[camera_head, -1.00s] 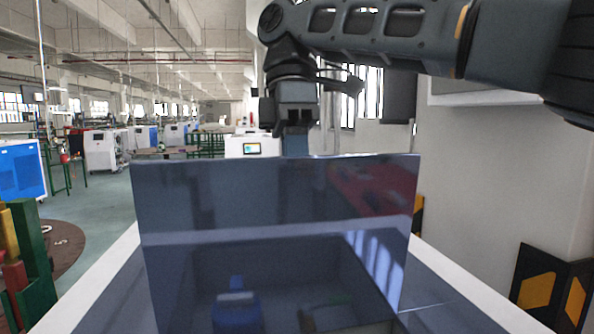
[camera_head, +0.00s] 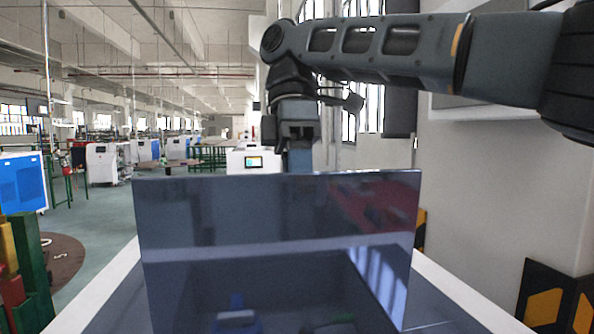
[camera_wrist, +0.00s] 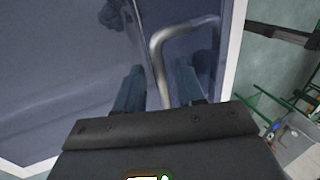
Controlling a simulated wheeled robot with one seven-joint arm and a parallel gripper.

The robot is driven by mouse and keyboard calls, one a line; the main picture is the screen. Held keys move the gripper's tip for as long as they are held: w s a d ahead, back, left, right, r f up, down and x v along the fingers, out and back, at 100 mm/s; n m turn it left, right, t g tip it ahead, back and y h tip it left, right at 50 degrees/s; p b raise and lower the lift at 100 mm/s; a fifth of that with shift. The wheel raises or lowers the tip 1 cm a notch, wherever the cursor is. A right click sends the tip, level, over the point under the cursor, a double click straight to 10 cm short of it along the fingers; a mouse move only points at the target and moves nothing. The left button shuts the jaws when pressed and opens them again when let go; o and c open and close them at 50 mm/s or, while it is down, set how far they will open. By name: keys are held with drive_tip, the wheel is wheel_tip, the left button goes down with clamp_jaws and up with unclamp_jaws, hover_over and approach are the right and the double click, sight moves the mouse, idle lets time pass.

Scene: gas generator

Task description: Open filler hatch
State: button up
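A glossy dark blue panel, which looks like the hatch lid (camera_head: 200,215), stands nearly upright in the middle of the head view. My gripper (camera_head: 299,160) is at its top edge, on the far side; its fingertips are hidden behind the panel there. In the wrist view a bent metal handle (camera_wrist: 157,55) stands out from the dark blue lid surface (camera_wrist: 70,70). My gripper (camera_wrist: 158,92) has its two fingers apart, one on each side of the handle, with a visible gap to each.
A wall with a white ledge (camera_head: 490,110) and a black-and-yellow guard (camera_head: 545,300) is at the right. Green and red posts (camera_head: 25,270) stand at the lower left. The open factory floor (camera_head: 95,215) lies beyond, with white machines (camera_head: 102,163) farther back.

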drive_tip(key=v, duration=0.7)
drive_tip(key=shift+w+r, duration=0.1)
drive_tip(key=shift+r, duration=0.05)
idle(0.7)
